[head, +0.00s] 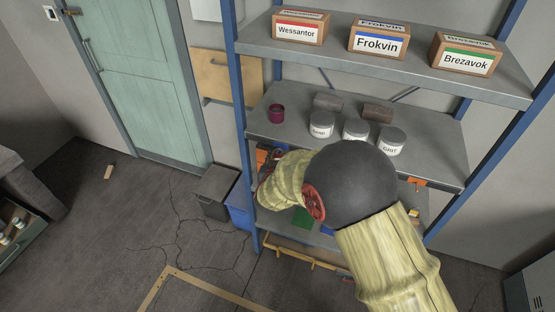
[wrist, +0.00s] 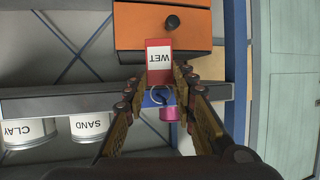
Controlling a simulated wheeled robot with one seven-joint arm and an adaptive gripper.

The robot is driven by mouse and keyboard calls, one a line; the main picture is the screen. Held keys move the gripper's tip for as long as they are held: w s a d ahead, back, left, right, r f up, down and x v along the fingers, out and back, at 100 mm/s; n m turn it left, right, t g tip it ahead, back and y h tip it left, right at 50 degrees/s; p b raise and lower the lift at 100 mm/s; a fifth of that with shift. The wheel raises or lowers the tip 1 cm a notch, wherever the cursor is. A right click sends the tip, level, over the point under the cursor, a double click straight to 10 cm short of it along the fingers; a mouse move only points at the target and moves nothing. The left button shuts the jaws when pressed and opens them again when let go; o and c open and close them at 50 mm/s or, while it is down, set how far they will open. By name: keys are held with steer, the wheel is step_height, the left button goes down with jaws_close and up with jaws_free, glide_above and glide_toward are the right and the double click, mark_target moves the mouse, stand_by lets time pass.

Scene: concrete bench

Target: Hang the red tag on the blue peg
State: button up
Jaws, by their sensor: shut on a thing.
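The red tag (wrist: 158,43) has a white label reading WET, upside down in the wrist view. My gripper (wrist: 159,80) is shut on it, with one finger on each side of its ring end. A thin metal ring (wrist: 162,95) shows between the fingers, over a blue patch (wrist: 150,99) at the shelf edge. The blue patch lies where the blue peg may be, but I cannot make out the peg's shape or whether the ring is around it. In the head view my arm hides the tag and most of the gripper.
An orange drawer front (wrist: 190,26) with a dark knob lies behind the tag. Labelled tins (head: 321,125), a purple cup (head: 276,114) and dark blocks (head: 377,112) stand on the middle shelf (head: 295,92). Boxes (head: 379,39) stand above. A blue upright (head: 240,120) is close to my gripper.

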stand_by(0.4)
steer(key=o, duration=0.9)
steer(key=shift+c, duration=0.2)
